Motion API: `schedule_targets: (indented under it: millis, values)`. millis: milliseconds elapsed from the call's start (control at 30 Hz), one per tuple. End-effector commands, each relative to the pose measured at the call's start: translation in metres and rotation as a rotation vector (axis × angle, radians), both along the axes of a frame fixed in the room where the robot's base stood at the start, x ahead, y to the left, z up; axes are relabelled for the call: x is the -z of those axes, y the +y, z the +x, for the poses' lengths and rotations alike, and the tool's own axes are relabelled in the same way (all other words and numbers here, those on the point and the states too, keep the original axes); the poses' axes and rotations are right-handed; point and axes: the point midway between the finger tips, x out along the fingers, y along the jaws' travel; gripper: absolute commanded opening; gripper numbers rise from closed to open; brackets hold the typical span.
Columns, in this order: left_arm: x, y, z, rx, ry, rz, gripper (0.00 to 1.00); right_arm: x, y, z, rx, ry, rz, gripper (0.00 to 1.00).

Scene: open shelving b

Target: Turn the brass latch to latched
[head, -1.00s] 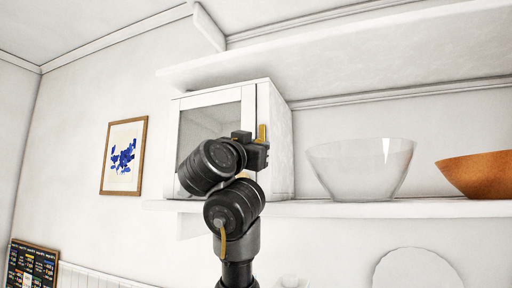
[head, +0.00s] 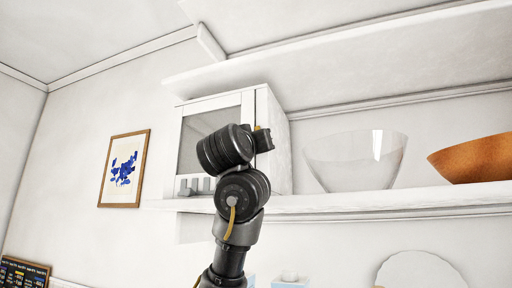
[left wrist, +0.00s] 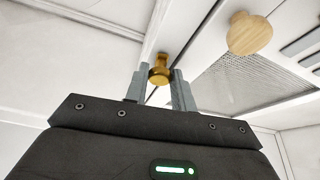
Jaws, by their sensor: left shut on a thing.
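The brass latch (left wrist: 159,71) shows in the left wrist view, between the two fingers of my left gripper (left wrist: 160,78), which is shut on it. In the head view my left gripper (head: 265,139) is at the front of a white cabinet (head: 274,105), at the door's right edge. Only a small bit of the brass latch (head: 257,128) shows there above the gripper; the rest is hidden, so its exact angle is hard to tell. The cabinet door has a mesh-like or glass panel (head: 190,132). My right gripper is in neither view.
A round wooden knob (left wrist: 249,34) sticks out near the latch. The cabinet stands on a white shelf (head: 340,203) beside a clear glass bowl (head: 355,162) and an orange-brown bowl (head: 475,158). Another shelf (head: 350,70) runs close above. A framed picture (head: 124,169) hangs at left.

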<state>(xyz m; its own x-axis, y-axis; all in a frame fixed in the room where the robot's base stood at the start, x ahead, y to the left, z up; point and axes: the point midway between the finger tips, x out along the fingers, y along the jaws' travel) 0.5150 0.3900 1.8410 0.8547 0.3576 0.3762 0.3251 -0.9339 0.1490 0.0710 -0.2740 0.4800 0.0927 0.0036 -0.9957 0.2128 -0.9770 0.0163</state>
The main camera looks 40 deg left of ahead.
Motion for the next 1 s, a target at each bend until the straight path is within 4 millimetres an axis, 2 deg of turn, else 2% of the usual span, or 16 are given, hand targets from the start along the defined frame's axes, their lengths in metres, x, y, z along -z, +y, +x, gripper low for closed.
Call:
schedule_targets:
  millis: [900, 933, 1000]
  values:
    - [-0.0027, 0.0006, -0.0019, -0.002, -0.007, 0.002, 0.02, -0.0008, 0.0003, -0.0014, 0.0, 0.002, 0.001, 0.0]
    - [-0.0026, 0.0005, -0.0019, -0.002, -0.007, 0.002, 0.28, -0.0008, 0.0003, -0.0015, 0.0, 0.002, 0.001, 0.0]
    - [-0.0025, 0.0005, -0.0018, -0.002, -0.007, 0.002, 0.37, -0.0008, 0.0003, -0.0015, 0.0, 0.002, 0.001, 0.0]
